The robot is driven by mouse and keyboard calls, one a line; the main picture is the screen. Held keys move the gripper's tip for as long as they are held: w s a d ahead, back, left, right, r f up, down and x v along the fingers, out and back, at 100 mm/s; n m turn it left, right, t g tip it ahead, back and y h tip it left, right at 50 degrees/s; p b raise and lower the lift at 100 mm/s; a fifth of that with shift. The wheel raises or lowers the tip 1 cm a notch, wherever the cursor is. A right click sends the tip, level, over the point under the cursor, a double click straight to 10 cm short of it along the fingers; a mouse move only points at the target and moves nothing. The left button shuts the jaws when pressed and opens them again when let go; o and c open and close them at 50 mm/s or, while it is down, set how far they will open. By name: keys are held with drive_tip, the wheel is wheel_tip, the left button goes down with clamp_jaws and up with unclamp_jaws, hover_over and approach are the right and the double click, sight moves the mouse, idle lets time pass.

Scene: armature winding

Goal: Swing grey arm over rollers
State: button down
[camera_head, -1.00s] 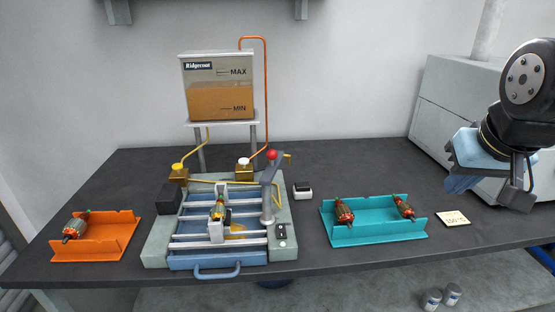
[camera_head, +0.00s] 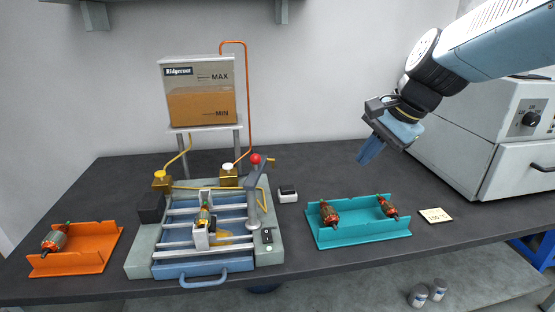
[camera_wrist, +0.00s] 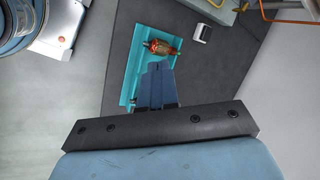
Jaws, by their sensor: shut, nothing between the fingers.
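The rollers (camera_head: 183,226) run across the machine's bed. An armature (camera_head: 204,215) sits over the rollers, beside a white block. My gripper (camera_head: 369,152) is shut and empty. It hangs in the air above and behind the right end of the teal tray, well to the right of the grey arm and apart from it. In the wrist view, the shut fingers (camera_wrist: 156,85) point over the tray.
The teal tray (camera_head: 350,239) holds two armatures. The orange tray (camera_head: 75,267) at left holds one. A tank (camera_head: 200,92) with a copper pipe stands behind the machine. A small black and white box (camera_head: 288,194) sits between machine and teal tray. A grey oven (camera_head: 490,140) stands at right.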

drive_tip(key=w+a+f+m+g+y, duration=0.1)
drive_tip(key=w+a+f+m+y, duration=0.2)
drive_tip(key=w+a+m, duration=0.6)
drive_tip(key=w+m+y, duration=0.1)
drive_tip(key=w, duration=0.2)
drive_tip(key=shift+w+a+g+y, duration=0.15)
drive_tip(key=shift+g+y, duration=0.15)
drive_tip(key=shift+g, duration=0.1)
drive_tip(key=shift+a+f, duration=0.1)
drive_tip(key=shift+f, duration=0.05)
approach(274, 161)
drive_tip(key=s+a+f, duration=0.4)
drive_tip(key=a+f, duration=0.1)
drive_tip(key=shift+w+a+r, duration=0.1)
drive_tip(key=shift+w+a, duration=0.05)
drive_tip(key=shift+a, duration=0.25)
drive_tip(key=shift+w+a+r, duration=0.1)
drive_tip(key=shift+w+a, duration=0.05)
drive_tip(key=shift+a, duration=0.3)
drive_tip(key=shift+w+a+g, duration=0.15)
drive_tip(key=shift+a+g, duration=0.1)
drive_tip(key=shift+g, duration=0.05)
